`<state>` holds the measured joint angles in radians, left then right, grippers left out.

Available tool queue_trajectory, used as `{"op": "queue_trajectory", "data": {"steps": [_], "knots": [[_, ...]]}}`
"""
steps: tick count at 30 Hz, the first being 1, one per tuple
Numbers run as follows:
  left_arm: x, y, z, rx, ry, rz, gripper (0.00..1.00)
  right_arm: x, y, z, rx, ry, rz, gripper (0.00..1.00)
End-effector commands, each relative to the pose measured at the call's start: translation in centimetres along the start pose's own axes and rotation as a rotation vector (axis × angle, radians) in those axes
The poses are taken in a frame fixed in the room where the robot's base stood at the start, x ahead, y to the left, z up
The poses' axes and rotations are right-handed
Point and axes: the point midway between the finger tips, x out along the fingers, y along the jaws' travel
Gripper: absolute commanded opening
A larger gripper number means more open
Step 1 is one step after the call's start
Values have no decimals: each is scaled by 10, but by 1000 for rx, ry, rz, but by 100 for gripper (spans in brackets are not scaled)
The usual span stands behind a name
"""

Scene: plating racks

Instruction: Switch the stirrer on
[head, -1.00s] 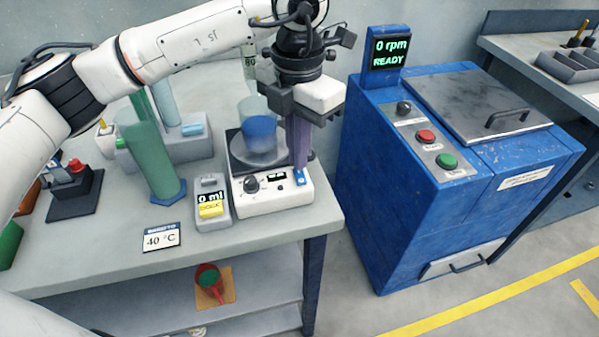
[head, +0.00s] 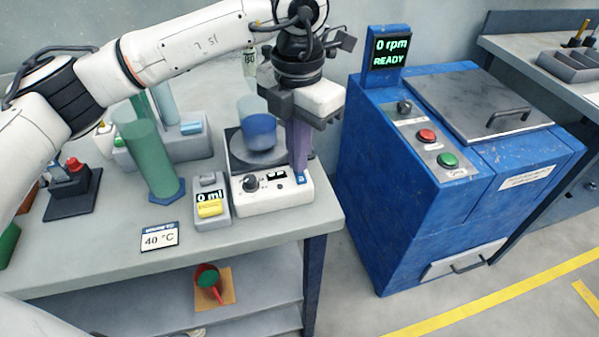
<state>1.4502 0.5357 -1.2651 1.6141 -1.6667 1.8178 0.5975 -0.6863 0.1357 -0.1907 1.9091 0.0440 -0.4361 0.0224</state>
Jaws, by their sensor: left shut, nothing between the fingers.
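The stirrer (head: 238,207) is a white-fronted unit with a dark top plate, a black knob (head: 250,182) and a small display. A clear beaker of blue liquid (head: 259,130) stands on its plate. A small blue switch (head: 302,179) is at the right end of the front panel. My left gripper (head: 299,168) points down with its purple fingers shut and empty. Its tips are at the stirrer's right end, right by the switch; I cannot tell whether they touch it. My right gripper is not in view.
A small grey unit reading 0 ml (head: 212,213) stands left of the stirrer. A 40 °C card (head: 160,237) lies in front. A tall green cylinder (head: 150,160) stands further left. The blue machine (head: 375,190) reading 0 rpm READY stands to the right, across a gap.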

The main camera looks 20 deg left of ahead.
Motion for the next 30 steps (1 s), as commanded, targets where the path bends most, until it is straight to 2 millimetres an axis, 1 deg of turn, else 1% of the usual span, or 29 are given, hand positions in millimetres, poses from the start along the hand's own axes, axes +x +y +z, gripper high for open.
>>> {"op": "queue_trajectory", "data": {"steps": [12, 17, 20, 30], "knots": [[8, 0, 0, 0, 1, 0, 0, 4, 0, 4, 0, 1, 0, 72], [6, 0, 0, 0, 2, 0, 0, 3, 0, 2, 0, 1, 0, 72], [0, 0, 0, 0, 2, 0, 0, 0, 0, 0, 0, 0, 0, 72], [-29, 0, 0, 0, 1, 0, 0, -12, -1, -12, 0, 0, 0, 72]]}}
